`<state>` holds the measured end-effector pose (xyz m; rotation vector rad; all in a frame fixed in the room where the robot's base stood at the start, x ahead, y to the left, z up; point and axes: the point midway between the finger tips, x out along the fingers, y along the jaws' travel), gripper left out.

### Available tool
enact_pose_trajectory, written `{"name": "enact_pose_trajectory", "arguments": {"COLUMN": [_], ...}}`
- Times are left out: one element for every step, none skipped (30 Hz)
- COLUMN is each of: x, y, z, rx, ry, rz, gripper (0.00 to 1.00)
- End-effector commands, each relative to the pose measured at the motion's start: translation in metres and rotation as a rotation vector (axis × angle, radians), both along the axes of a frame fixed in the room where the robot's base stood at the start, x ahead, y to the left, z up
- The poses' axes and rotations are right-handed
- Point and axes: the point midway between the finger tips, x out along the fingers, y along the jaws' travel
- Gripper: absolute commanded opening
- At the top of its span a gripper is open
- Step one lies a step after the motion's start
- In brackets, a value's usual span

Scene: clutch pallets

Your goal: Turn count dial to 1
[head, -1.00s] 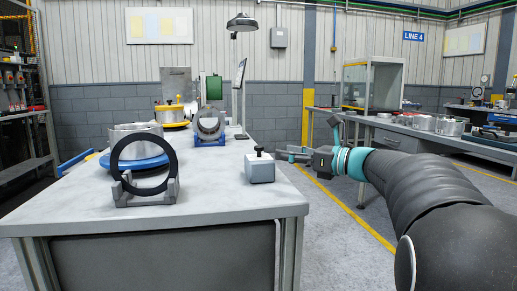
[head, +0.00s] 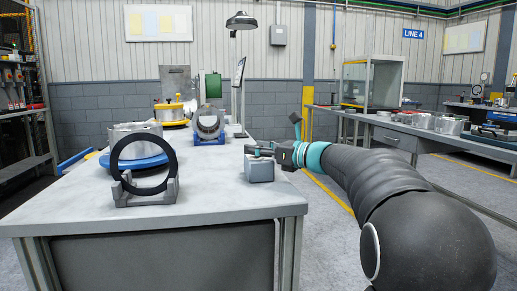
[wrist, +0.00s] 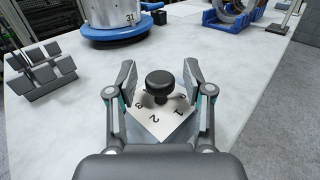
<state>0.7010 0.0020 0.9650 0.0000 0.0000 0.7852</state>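The count dial is a small grey box (head: 260,170) near the right edge of the table. Its black round knob (wrist: 160,82) shows in the wrist view, above a pale plate (wrist: 158,119) with the digits 3, 2 and 1 readable and another mark partly hidden at the right. I cannot see which digit the knob points to. My gripper (wrist: 159,70) is open, one finger on each side of the knob, with a gap on both sides. In the head view my gripper (head: 259,151) reaches in from the right and hides the knob.
A black ring (head: 144,164) stands in a grey cradle (head: 146,196) to the left. Behind it a metal cylinder (head: 125,133) sits on a blue round base. Farther back are a blue stand (head: 211,140) and a yellow-rimmed part (head: 170,114). Table around the dial is clear.

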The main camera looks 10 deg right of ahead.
Motion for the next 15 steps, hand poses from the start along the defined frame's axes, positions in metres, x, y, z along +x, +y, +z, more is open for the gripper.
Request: {"name": "enact_pose_trajectory", "arguments": {"x": [-0.0001, -0.0001, -0.0001, -0.0001, -0.0001, -0.0001, -0.0001, -0.0002, -0.0002, -0.0001, -0.0001, -0.0001, -0.0001, -0.0001, -0.0001], "y": [-0.0001, -0.0001, -0.0001, -0.0001, -0.0002, -0.0002, -0.0002, -0.0002, -0.0002, -0.0001, -0.0001, 0.0000, 0.0001, 0.0004, 0.0007], "z": [0.0000, 0.0000, 0.0000, 0.0000, 0.0000, 0.0000, 0.0000, 0.0000, 0.0000, -0.0001, -0.0001, -0.0002, -0.0002, -0.0003, -0.0003], "rx": [0.000, 0.000, 0.000, 0.000, 0.000, 0.000, 0.000, 0.000, 0.000, 0.000, 0.000, 0.000, 0.000, 0.000, 0.000], "ry": [0.000, 0.000, 0.000, 0.000, 0.000, 0.000, 0.000, 0.000, 0.000, 0.000, 0.000, 0.000, 0.000, -0.001, -0.001], "rz": [0.000, 0.000, 0.000, 0.000, 0.000, 0.000, 0.000, 0.000, -0.001, -0.002, -0.004, -0.008, -0.012, -0.017, -0.026], "gripper": [0.35, 0.28, 0.17, 0.10, 0.03, 0.00, 0.00, 0.00, 0.00, 0.00, 0.00, 0.00, 0.00, 0.00, 0.00]}}
